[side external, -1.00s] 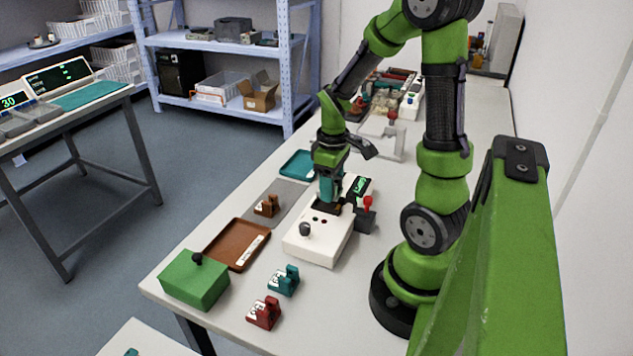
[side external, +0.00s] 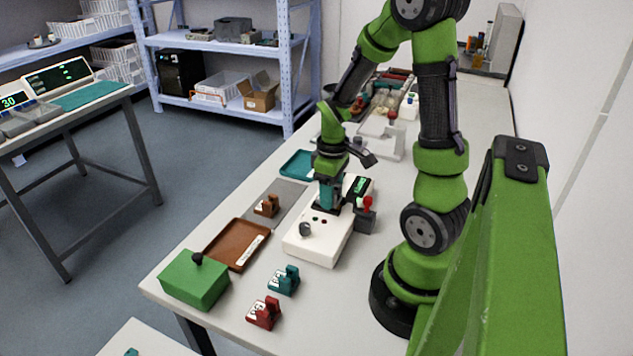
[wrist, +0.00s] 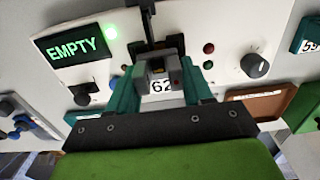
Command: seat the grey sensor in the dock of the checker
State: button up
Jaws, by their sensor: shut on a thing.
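The grey sensor (wrist: 155,68), with a "62" label, sits between the teal fingers of my gripper (wrist: 159,84) in the wrist view. My gripper is shut on it. The white checker (side external: 318,242) lies under my gripper (side external: 330,207) in the side view. The dark dock (wrist: 154,44) shows just beyond the sensor; I cannot tell whether the sensor touches it. The checker's display (wrist: 77,47) reads EMPTY, and a green lamp (wrist: 110,32) is lit beside it. In the side view my fingers largely hide the sensor and dock.
A dark knob (wrist: 255,66) stands on the checker. A red-topped block (side external: 366,213) stands beside it. A brown tray (side external: 222,262), green box (side external: 195,279), teal part (side external: 284,281), red part (side external: 264,313) and brown part (side external: 267,206) lie nearby. A teal tray (side external: 296,164) is farther back.

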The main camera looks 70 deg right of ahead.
jog(key=shift+f, duration=0.4)
jog(key=o, duration=1.1)
jog(key=shift+d+r, duration=0.1)
jog(key=shift+r, duration=0.45)
notch_tip(320, 180, up, 8)
